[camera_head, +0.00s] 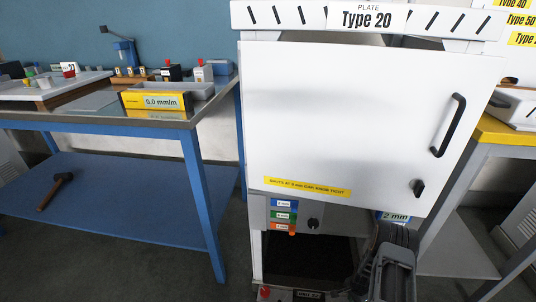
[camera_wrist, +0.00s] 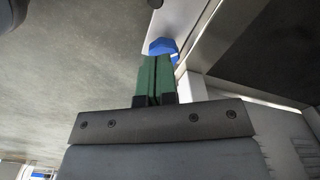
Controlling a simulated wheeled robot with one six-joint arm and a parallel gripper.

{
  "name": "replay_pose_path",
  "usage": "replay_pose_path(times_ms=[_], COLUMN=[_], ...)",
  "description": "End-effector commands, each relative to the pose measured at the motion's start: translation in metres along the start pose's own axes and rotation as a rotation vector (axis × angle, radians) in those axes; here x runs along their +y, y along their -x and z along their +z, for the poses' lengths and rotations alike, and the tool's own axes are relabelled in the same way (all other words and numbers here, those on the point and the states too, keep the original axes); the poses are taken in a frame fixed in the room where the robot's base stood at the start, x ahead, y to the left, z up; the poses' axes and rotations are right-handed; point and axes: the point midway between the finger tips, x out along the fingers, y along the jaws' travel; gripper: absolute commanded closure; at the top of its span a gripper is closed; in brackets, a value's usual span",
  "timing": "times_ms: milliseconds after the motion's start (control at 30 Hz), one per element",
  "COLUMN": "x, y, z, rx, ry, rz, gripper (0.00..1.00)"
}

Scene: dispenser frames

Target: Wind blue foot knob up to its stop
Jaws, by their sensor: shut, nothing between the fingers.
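The blue foot knob (camera_wrist: 162,46) shows in the wrist view just beyond my fingertips, at the end of a pale frame part (camera_wrist: 172,22). My gripper (camera_wrist: 153,60) has its two green fingers shut together, with nothing between them. The fingertips overlap the lower left part of the knob in the picture; I cannot tell whether they touch it. In the head view my grey arm is at the lower right, in front of the white dispenser cabinet (camera_head: 345,110). The fingertips and the blue foot knob are hidden there.
The cabinet's white door carries a black handle (camera_head: 448,125). Below it is a panel with coloured labels (camera_head: 284,216) and a black dial (camera_head: 313,223). A blue workbench (camera_head: 205,200) stands left, with a hammer (camera_head: 55,191) on its lower shelf. A yellow-edged table (camera_head: 507,133) stands right.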

Motion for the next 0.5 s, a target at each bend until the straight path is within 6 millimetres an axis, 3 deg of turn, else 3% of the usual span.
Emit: replay_pose_path(times_ms=[500], x=[0.0], y=[-0.057], z=[0.0], rx=[0.0], ry=[0.003], rz=[0.0], gripper=[1.0])
